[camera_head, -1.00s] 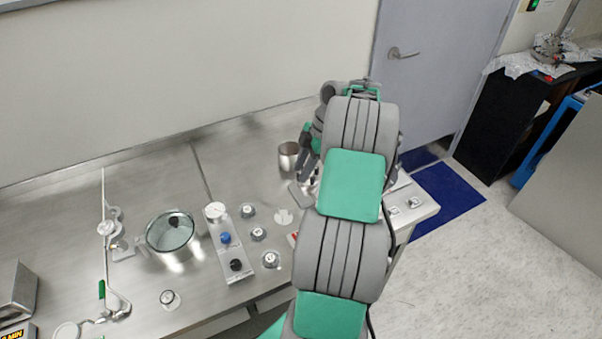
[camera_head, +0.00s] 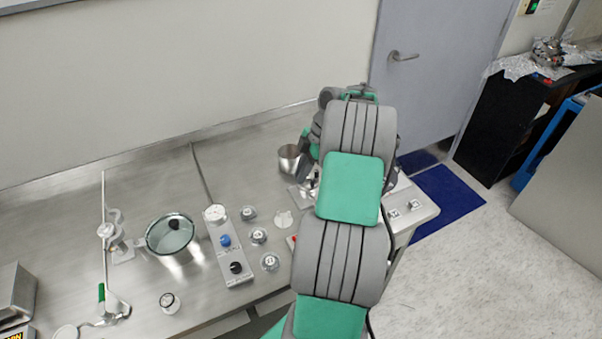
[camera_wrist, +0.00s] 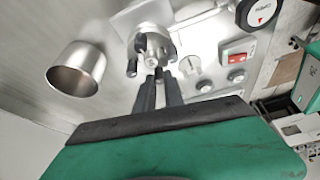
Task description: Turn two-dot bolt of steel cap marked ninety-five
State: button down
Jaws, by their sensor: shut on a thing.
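In the wrist view a round steel cap fitting (camera_wrist: 155,42) stands on a square metal plate (camera_wrist: 124,22). Dark bolts stick out around its side. My gripper (camera_wrist: 158,74) is at the near side of the fitting, its two dark fingers close together and shut on a bolt there. The held bolt is mostly hidden between the fingertips. No dots and no number can be read on the fitting. In the head view my arm hides most of the fitting, and part of its plate (camera_head: 299,197) shows.
A steel cup (camera_wrist: 77,70) stands left of the fitting, also in the head view (camera_head: 289,158). A red switch (camera_wrist: 236,51), knobs and a dial (camera_wrist: 260,12) lie to the right. A lidded pot (camera_head: 170,234) and valve panel (camera_head: 229,250) stand farther left on the steel bench.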

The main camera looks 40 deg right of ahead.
jog(key=shift+b, duration=0.3)
jog(key=m+b, duration=0.2)
jog(key=shift+f+m+t+h, duration=0.15)
jog(key=shift+m+t+h, duration=0.25)
jog(key=shift+s+a+m+t+h+b, duration=0.1)
jog(key=shift+m+t+h+b, duration=0.35)
jog(key=shift+m+b, duration=0.85)
jog(key=shift+m, duration=0.4)
jog(key=shift+p, duration=0.3)
jog(key=c, duration=1.4)
grip_release()
jog(key=shift+c, duration=0.2)
jog(key=shift+r, duration=0.25)
jog(key=v, duration=0.7)
jog(key=shift+s+r, duration=0.15)
jog(key=shift+r, duration=0.1)
